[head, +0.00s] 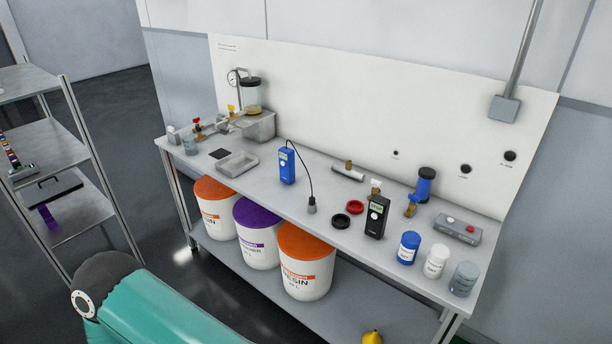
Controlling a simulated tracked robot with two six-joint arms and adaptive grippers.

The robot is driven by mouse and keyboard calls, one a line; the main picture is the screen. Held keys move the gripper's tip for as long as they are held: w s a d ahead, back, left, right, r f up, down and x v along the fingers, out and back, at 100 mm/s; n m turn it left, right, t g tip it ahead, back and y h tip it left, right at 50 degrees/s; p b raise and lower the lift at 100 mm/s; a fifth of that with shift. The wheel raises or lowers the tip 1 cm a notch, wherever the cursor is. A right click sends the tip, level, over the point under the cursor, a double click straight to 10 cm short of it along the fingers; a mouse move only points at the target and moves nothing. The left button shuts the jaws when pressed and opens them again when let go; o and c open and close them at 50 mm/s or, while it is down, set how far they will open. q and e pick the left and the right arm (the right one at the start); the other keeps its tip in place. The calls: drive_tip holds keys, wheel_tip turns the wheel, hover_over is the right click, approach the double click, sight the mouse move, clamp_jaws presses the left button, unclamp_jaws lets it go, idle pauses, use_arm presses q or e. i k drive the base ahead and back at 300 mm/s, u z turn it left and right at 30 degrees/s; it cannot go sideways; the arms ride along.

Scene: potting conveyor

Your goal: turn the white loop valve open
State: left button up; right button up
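A small valve with a white handle (376,184) stands toward the back of the grey workbench (325,205), right of the bench's middle. Its lower part is partly hidden behind a black handheld meter (376,218). Whether it is open or shut is too small to tell. Other valves have a red handle (197,121) and a yellow handle (230,108) at the left end, and a blue handle (413,198) at the right. Neither of my grippers is in view; only a teal link of my arm shows at the bottom left.
A blue meter (286,165) with a cable stands mid-bench. Red (355,207) and black (340,221) rings lie left of the black meter. Several jars and a grey button box (457,229) crowd the right end. Resin buckets (306,262) stand below. A shelf rack (60,150) is at left.

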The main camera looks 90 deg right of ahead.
sight(376, 184)
drive_tip(key=u, duration=0.4)
drive_tip(key=i, duration=0.2)
drive_tip(key=z, duration=2.7)
drive_tip(key=k, duration=0.5)
drive_tip(key=z, duration=0.55)
drive_tip(key=i, duration=0.5)
drive_tip(key=u, duration=0.35)
